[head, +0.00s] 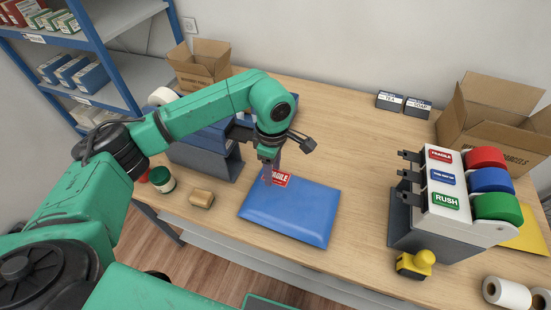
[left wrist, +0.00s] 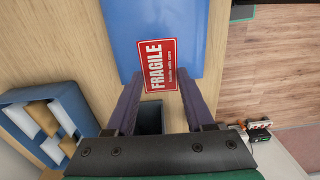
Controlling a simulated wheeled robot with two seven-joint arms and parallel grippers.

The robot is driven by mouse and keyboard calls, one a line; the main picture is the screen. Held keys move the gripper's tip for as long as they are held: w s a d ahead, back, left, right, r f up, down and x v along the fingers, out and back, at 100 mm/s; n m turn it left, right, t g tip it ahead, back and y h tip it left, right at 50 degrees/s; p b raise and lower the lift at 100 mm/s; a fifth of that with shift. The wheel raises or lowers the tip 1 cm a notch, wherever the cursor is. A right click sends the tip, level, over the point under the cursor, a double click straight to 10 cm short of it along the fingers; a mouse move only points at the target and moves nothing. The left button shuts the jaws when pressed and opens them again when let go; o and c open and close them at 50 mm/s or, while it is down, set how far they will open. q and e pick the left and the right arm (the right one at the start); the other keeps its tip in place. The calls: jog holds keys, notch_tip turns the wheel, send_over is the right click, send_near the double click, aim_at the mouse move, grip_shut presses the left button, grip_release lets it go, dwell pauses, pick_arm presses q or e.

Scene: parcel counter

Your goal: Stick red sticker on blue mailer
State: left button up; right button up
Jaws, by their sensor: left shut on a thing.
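The blue mailer (head: 300,216) lies flat on the wooden counter, in front of my left arm. The red FRAGILE sticker (head: 281,180) is at the mailer's far left edge, held by my left gripper (head: 269,178). In the left wrist view, the sticker (left wrist: 161,62) sits between the fingertips of my left gripper (left wrist: 161,82), partly over the mailer (left wrist: 190,22) and partly past its edge. I cannot tell whether the sticker touches the mailer. My right gripper is out of view.
A dispenser (head: 440,228) with red, blue and green rolls stands at the right. A yellow-handled stamp (head: 415,264) is near the front edge. A tan block (head: 201,198) lies left of the mailer.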

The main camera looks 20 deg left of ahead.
aim_at(273, 193)
pick_arm(q)
jog(key=shift+s+f+b, duration=0.2)
jog(key=shift+f+b, duration=0.15)
jog(key=shift+f, duration=0.3)
jog(key=shift+s+f+b, duration=0.2)
jog(key=shift+f+b, duration=0.1)
jog(key=shift+f, duration=0.3)
jog(key=f+b, duration=0.2)
jog(key=f, duration=0.1)
jog(key=w+f+b, duration=0.1)
jog(key=f+b, duration=0.1)
jog(key=shift+f, duration=0.25)
jog(key=shift+s+f, duration=0.15)
jog(key=shift+f, duration=0.05)
jog(key=shift+b, duration=0.35)
jog(key=o, duration=0.8)
jog(key=shift+o, duration=0.2)
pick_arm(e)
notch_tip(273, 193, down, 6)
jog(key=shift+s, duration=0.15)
pick_arm(q)
jog(key=shift+r, duration=0.1)
jog(key=shift+r+p, duration=1.55)
jog(key=shift+r, duration=1.15)
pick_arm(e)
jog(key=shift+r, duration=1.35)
